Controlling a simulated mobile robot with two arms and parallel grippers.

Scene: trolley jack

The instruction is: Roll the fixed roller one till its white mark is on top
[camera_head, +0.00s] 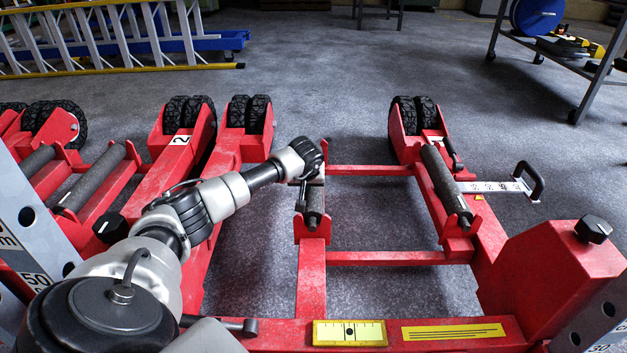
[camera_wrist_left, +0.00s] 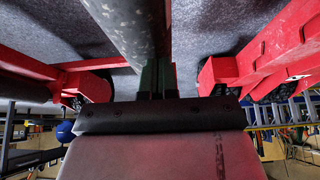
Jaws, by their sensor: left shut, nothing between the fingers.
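A dark grey roller (camera_head: 315,205) lies in the red trolley jack in front of me, between red end brackets, partly hidden by my left arm. I take it to be the fixed roller one. In the left wrist view a grey, speckled roller (camera_wrist_left: 122,28) runs close along the left side of the fingers. My left gripper (camera_head: 301,198) is shut and empty at the roller's left side; its fingertips also show in the left wrist view (camera_wrist_left: 157,72). I cannot tell whether they touch. I make out no white mark. My right gripper is not in view.
A second roller (camera_head: 446,186) lies to the right, beside a scale bar with a black handle (camera_head: 530,180). A red frame labelled 2 (camera_head: 180,140) stands to the left. Ladders (camera_head: 110,35) lie at the back left. Open floor (camera_head: 330,75) lies beyond the jack.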

